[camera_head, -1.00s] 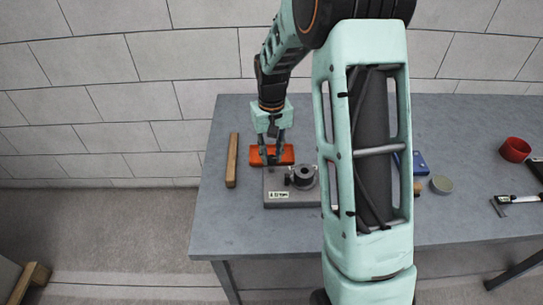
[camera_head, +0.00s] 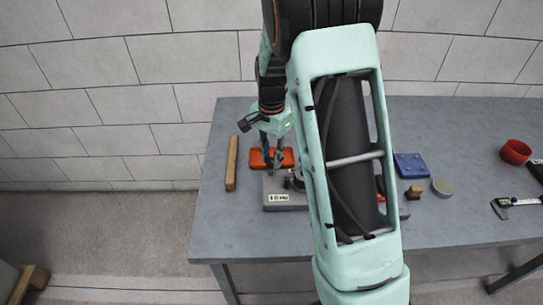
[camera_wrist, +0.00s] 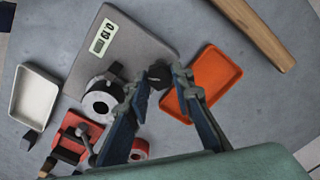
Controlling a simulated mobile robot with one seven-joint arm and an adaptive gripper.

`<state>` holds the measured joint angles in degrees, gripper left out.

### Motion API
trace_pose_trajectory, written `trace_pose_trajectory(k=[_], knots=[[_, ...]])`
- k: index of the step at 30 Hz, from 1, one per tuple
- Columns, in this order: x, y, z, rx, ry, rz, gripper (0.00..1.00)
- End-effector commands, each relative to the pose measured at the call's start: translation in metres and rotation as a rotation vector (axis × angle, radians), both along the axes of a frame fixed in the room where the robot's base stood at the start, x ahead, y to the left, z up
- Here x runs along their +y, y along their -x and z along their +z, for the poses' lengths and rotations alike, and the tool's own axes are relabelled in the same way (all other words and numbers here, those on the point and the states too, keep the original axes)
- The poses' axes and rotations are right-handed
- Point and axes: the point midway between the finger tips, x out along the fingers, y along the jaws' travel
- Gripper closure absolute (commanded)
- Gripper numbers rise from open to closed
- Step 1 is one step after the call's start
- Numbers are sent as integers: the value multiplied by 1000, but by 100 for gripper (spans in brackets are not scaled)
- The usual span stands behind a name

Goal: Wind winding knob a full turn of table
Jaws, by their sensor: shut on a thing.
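A grey flat device (camera_head: 282,191) with a small white display lies on the table (camera_head: 225,235); it also shows in the wrist view (camera_wrist: 135,65). A dark round winding knob (camera_wrist: 158,74) sits at its edge. My gripper (camera_wrist: 159,82) is shut on this knob, with a fingertip on each side. In the head view my gripper (camera_head: 270,171) points down at the device's back edge. A round grey and black part (camera_wrist: 104,99) stands on the device beside the fingers. My arm hides the device's right side in the head view.
An orange tray (camera_head: 285,158) lies just behind the device, close to my fingers. A wooden bar (camera_head: 232,163) lies to the left. A blue block (camera_head: 411,165), a round tin (camera_head: 443,187) and a red cup (camera_head: 516,152) stand at the right. The table's front left is clear.

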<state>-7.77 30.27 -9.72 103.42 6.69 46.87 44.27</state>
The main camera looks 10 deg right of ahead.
Motion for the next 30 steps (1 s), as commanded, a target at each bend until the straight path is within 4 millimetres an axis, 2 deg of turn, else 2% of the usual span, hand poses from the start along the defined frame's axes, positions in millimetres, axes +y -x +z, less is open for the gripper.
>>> trace_pose_trajectory(k=[6, 15, 30], knots=[[1, 0, 1, 1, 1, -191, 100], [1, 0, 1, 1, 1, -385, 100], [1, 0, 0, 1, -1, -489, 100]])
